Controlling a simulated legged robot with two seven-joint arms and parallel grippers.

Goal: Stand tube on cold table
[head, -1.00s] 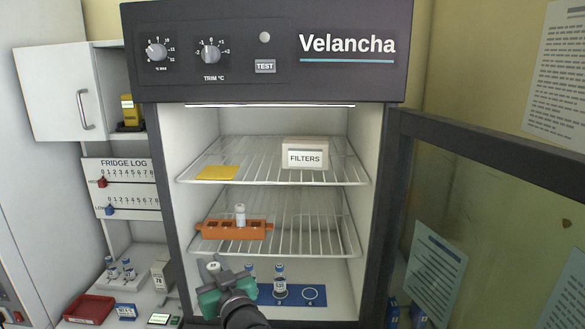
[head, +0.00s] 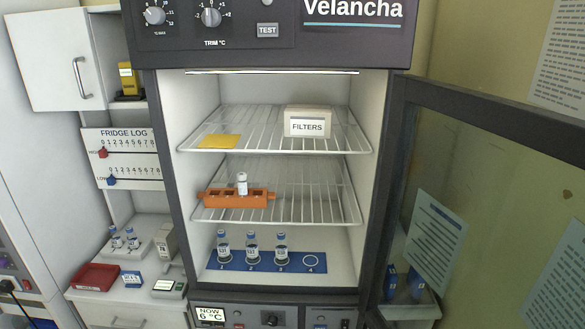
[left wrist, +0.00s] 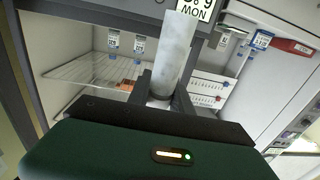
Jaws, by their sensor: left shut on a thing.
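A plain white tube (left wrist: 176,50) is held in my left gripper (left wrist: 162,98) in the left wrist view. The fingers are shut on one end of it, and its long body sticks out beyond them. No gripper shows in the head view. Another white tube (head: 242,184) stands in an orange rack (head: 222,198) on the middle wire shelf of the incubator. I cannot make out for certain which surface is the cold table.
A blue strip (head: 230,264) on the incubator floor has several numbered spots. Vials stand on spots 1, 2 and 3; ring 4 (head: 312,261) is empty. The glass door (head: 480,200) is open at right. A red tray (head: 95,276) lies on the left counter.

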